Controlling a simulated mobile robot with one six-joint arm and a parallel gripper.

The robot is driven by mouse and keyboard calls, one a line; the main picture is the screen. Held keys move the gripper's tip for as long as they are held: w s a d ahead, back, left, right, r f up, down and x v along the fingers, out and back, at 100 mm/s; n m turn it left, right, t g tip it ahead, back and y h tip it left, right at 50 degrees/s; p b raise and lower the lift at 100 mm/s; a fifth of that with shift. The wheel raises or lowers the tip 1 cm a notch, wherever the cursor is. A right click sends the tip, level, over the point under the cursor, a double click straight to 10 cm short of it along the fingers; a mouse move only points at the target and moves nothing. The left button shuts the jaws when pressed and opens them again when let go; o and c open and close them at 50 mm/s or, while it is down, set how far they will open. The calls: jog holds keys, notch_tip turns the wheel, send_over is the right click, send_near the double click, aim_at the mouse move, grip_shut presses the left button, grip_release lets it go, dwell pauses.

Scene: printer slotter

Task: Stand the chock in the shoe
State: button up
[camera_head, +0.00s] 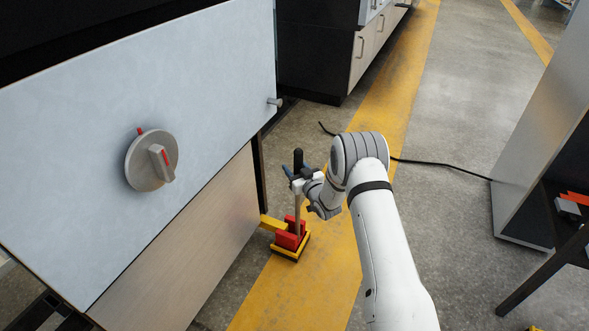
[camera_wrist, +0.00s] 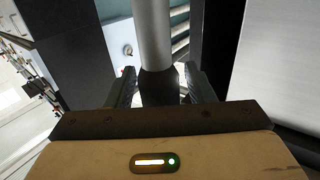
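The chock appears as a red block (camera_head: 287,240) on a grey upright rod (camera_head: 298,213) with a black top grip (camera_head: 298,158). It is down at the shoe (camera_head: 291,257), a small yellow-rimmed black base on the floor at the foot of the machine. I cannot tell whether it is fully seated. My gripper (camera_head: 297,175) is at the rod's upper end, fingers on either side. In the wrist view the rod (camera_wrist: 153,35) and its dark part (camera_wrist: 159,87) pass between the fingers, with narrow gaps beside them; the gripper looks open around it.
A machine panel (camera_head: 60,130) with a grey knob (camera_head: 151,160) fills the left. A yellow bar (camera_head: 272,223) lies beside the shoe. A black cable (camera_head: 430,163) crosses the floor. A grey cabinet (camera_head: 545,130) stands at right. The yellow floor strip (camera_head: 300,300) is mostly clear.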

grip_shut()
dwell(0.3)
dwell(0.8)
jog(key=c, duration=0.5)
grip_release()
jog(key=shift+c, duration=0.2)
jog(key=c, duration=0.3)
jog(key=o, duration=0.3)
jog(key=shift+w+r, duration=0.15)
jog(key=shift+r, duration=0.2)
jog(key=shift+f, duration=0.15)
grip_shut()
jog(key=shift+s+f, duration=0.15)
jog(key=shift+s, duration=0.05)
